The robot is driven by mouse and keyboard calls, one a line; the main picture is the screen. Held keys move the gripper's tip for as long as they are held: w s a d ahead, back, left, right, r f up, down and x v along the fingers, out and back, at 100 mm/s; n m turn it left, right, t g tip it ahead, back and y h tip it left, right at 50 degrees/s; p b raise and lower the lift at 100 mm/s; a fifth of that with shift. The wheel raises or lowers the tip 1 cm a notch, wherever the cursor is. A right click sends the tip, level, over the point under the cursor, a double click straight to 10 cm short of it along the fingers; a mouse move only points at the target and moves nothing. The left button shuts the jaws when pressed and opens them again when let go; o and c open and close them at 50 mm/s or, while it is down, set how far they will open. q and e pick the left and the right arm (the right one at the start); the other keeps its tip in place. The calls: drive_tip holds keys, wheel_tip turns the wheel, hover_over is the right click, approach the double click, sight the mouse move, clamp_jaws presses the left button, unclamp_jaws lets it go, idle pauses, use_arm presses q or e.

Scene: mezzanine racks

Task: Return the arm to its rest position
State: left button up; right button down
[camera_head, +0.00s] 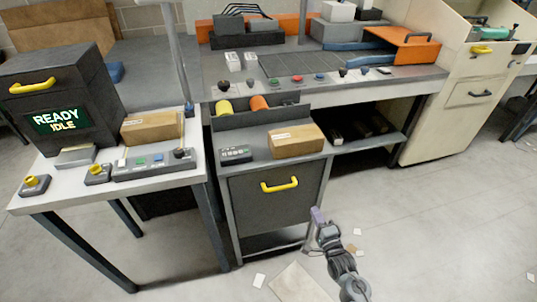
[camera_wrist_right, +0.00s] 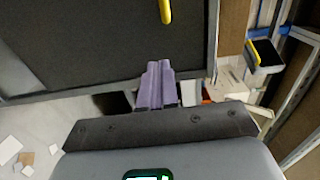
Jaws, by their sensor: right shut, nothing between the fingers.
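My right gripper (camera_head: 318,216) is in the lower middle of the head view, in front of the lower right edge of the dark cabinet. Its purple fingers also show in the right wrist view (camera_wrist_right: 156,84), pressed together with nothing between them. My right arm reaches up from the bottom edge of the head view. My left gripper is in neither view.
The dark cabinet front (camera_head: 265,210) with a yellow handle (camera_head: 280,185) is close to the right gripper. A cardboard box (camera_head: 296,141) sits above it. A white table (camera_head: 110,185) stands left. Open floor (camera_head: 430,230) with scattered scraps lies right.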

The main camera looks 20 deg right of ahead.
drive_tip(key=s+a+r+n+g+y+p, duration=0.1)
drive_tip(key=s+a+r+n+g+p, duration=0.35)
drive_tip(key=s+n, duration=0.4)
drive_tip(key=s+a+r+n+g+y+p, duration=0.1)
drive_tip(key=s+a+r+n+g+p, duration=0.3)
drive_tip(key=s, duration=0.7)
drive_tip(key=s+a+r+n+g+p, duration=0.2)
drive_tip(key=s+a+r+n+g, duration=0.3)
drive_tip(key=s+n, duration=0.4)
wheel_tip(320, 180, up, 38)
drive_tip(key=s+p, duration=0.2)
drive_tip(key=p, duration=3.6)
drive_tip(key=shift+f, duration=0.2)
drive_tip(key=shift+d+g, duration=0.1)
drive_tip(key=shift+g, duration=0.15)
